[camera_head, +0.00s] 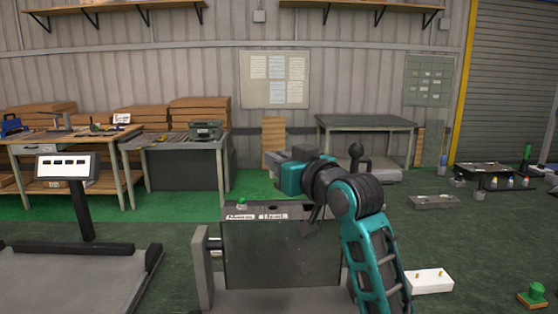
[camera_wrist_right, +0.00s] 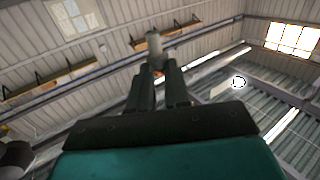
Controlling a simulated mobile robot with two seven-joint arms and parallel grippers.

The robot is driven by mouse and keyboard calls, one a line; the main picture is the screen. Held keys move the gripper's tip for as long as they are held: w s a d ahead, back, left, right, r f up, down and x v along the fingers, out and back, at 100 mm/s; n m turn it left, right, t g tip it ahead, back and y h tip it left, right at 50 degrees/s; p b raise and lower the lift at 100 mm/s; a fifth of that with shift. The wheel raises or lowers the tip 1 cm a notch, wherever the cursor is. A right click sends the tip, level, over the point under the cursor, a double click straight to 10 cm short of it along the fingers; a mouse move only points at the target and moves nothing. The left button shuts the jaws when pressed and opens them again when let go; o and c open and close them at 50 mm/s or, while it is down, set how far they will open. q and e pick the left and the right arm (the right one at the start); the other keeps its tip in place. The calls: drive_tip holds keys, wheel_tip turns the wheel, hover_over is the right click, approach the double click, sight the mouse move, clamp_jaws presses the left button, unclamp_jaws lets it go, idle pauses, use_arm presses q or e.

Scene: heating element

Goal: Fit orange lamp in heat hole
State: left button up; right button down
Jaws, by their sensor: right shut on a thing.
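My right gripper (camera_wrist_right: 158,72) is shut on a small grey cylindrical piece (camera_wrist_right: 153,44), which sticks out beyond the fingertips in the wrist view. A trace of orange shows between the fingers, but I cannot tell clearly whether this is the orange lamp. In the head view my right arm reaches over the dark machine box (camera_head: 270,250), and its fingertips and load are hidden. The box's top bears labels, a small green lamp (camera_head: 242,201) at the left and a dark round hole (camera_head: 273,208) to its right. My left gripper is not in view.
A white block (camera_head: 431,281) with small pegs and a green-topped piece (camera_head: 537,293) lie on the floor at the right. A dark tray with coloured lamps (camera_head: 505,183) stands farther back. A treadmill-like machine (camera_head: 75,280) stands at the left. Worktables (camera_head: 365,122) line the wall.

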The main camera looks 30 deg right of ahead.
drive_tip(key=b, duration=0.2)
hover_over(279, 213)
wheel_tip(279, 213, down, 4)
drive_tip(key=shift+w+f, duration=0.1)
drive_tip(key=shift+f+b, duration=0.55)
drive_tip(key=shift+f, duration=0.15)
drive_tip(key=shift+p, duration=0.35)
drive_tip(key=shift+p, duration=0.7)
idle(1.0)
drive_tip(key=shift+f+b, duration=0.3)
drive_tip(key=shift+f, duration=0.3)
drive_tip(key=shift+f+b, duration=0.6)
drive_tip(key=shift+f, duration=0.65)
drive_tip(key=c, duration=1)
unclamp_jaws()
drive_tip(key=shift+f, duration=0.1)
